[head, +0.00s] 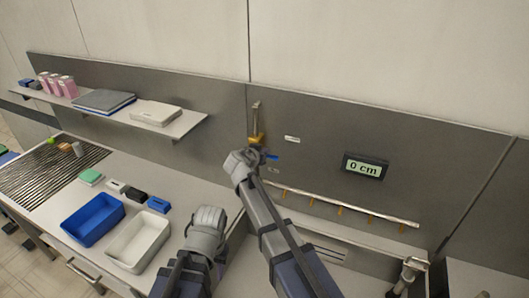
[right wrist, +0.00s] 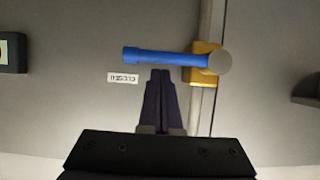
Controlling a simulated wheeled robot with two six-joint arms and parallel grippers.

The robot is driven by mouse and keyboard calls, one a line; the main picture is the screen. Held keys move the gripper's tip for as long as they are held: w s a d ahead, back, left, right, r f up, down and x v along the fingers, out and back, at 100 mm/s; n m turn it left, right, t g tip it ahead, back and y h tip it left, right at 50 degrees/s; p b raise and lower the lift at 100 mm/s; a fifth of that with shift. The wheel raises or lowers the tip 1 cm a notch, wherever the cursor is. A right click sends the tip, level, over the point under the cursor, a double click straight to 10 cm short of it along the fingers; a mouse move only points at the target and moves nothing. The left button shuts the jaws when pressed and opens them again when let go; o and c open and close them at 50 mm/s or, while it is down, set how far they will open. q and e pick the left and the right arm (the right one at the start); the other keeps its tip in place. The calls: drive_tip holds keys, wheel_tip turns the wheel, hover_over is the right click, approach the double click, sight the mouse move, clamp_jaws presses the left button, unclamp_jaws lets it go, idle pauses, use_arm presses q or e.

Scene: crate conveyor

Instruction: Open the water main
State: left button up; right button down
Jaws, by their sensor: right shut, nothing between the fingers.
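The water main valve has a brass body (head: 257,140) on a vertical pipe (head: 256,115) at the back wall panel. Its blue lever handle (head: 272,157) shows just right of my right gripper (head: 263,153) in the head view. In the right wrist view the blue lever (right wrist: 165,57) lies level, across the pipe (right wrist: 204,105), with the brass body (right wrist: 205,62) at its right end. My right gripper (right wrist: 160,75) is shut and empty, its tips just below the lever in that picture; I cannot tell whether they touch it. My left gripper (head: 208,217) is over the counter's front, its fingers not discernible.
A display (head: 365,167) on the panel reads "0 cm". A small label (head: 292,139) is beside the valve. A pipe with several brass nozzles (head: 340,209) runs lower right. A blue bin (head: 93,220) and white bin (head: 139,241) stand on the counter, below a shelf (head: 190,124).

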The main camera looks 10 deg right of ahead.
drive_tip(key=shift+s+d+f+m+y+b, duration=0.15)
drive_tip(key=shift+f+m+y+b, duration=0.15)
drive_tip(key=shift+f+m+b, duration=0.15)
drive_tip(key=w+a+f+m+t+y+b, duration=0.1)
drive_tip(key=f+m+t+b, duration=0.1)
drive_tip(key=b, duration=0.5)
drive_tip(key=w+a+f+m+t+y+b, duration=0.1)
drive_tip(key=a+f+m+t+y+b, duration=0.1)
drive_tip(key=f+m+b, duration=0.3)
drive_tip(key=shift+w+a+f+t+y+b, duration=0.25)
drive_tip(key=shift+a+f+t+y+b, duration=0.05)
drive_tip(key=shift+f+b, duration=1)
drive_tip(key=shift+a+m, duration=0.1)
drive_tip(key=shift+m, duration=0.15)
